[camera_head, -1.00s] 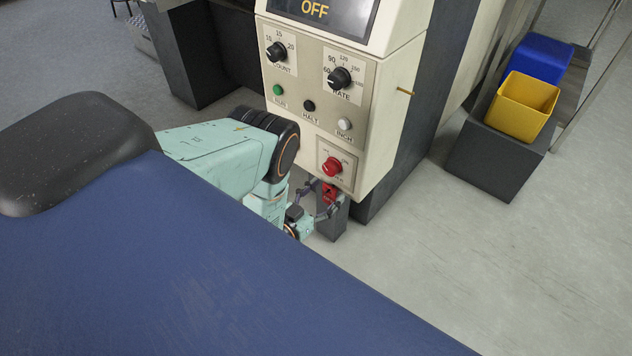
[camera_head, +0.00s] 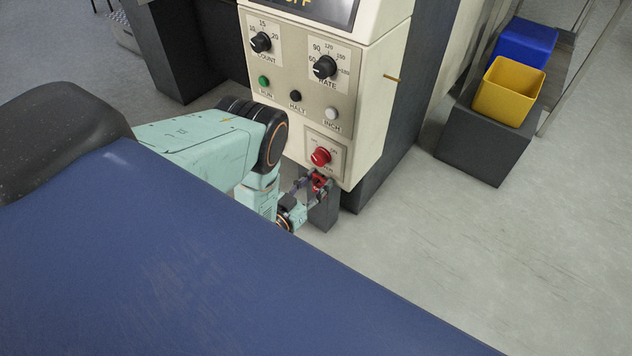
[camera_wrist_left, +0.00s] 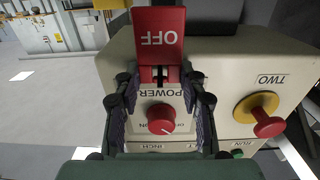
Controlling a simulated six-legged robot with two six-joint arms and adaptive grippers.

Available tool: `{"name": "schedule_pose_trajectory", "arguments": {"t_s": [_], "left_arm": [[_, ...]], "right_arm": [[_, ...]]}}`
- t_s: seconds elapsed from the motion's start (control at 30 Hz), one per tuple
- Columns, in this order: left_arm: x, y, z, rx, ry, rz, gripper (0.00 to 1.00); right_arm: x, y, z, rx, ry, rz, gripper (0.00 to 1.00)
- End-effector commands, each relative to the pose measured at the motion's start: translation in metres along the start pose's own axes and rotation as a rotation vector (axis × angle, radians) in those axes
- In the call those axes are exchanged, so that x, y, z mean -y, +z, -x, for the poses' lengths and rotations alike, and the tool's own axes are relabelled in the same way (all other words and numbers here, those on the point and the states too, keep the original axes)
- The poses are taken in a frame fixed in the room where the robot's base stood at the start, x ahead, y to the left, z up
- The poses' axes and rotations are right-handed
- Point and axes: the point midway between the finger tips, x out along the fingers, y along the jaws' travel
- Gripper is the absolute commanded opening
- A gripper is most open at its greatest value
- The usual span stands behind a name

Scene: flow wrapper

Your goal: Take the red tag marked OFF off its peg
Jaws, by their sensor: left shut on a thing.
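The red tag (camera_wrist_left: 158,35) marked OFF stands out in the left wrist view, its lettering upside down there. My left gripper (camera_wrist_left: 160,77) is shut on its narrower slotted end, a finger on each side. In the head view the tag (camera_head: 318,181) is a small red patch just below the red power knob (camera_head: 320,156), between the fingers of my left gripper (camera_head: 313,186). Whether it touches the panel or hangs on a peg there is not clear. A thin brass peg (camera_head: 391,77) on the cabinet's right side looks bare. My right gripper is not in view.
The cream cabinet (camera_head: 372,120) carries dials and buttons close above my left gripper. A yellow-and-red button (camera_wrist_left: 262,114) is beside it in the wrist view. A yellow bin (camera_head: 508,92) and a blue bin (camera_head: 527,43) stand at right. Floor in front is clear.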

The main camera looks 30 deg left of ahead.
Motion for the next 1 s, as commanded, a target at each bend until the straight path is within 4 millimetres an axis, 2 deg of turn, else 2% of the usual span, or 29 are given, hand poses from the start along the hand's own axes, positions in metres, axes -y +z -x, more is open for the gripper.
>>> {"name": "schedule_pose_trajectory", "arguments": {"t_s": [1.0], "left_arm": [[0.0002,-0.0091,0.0,0.0,0.0,0.0,0.11]], "right_arm": [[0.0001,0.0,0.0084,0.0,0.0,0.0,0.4]]}}
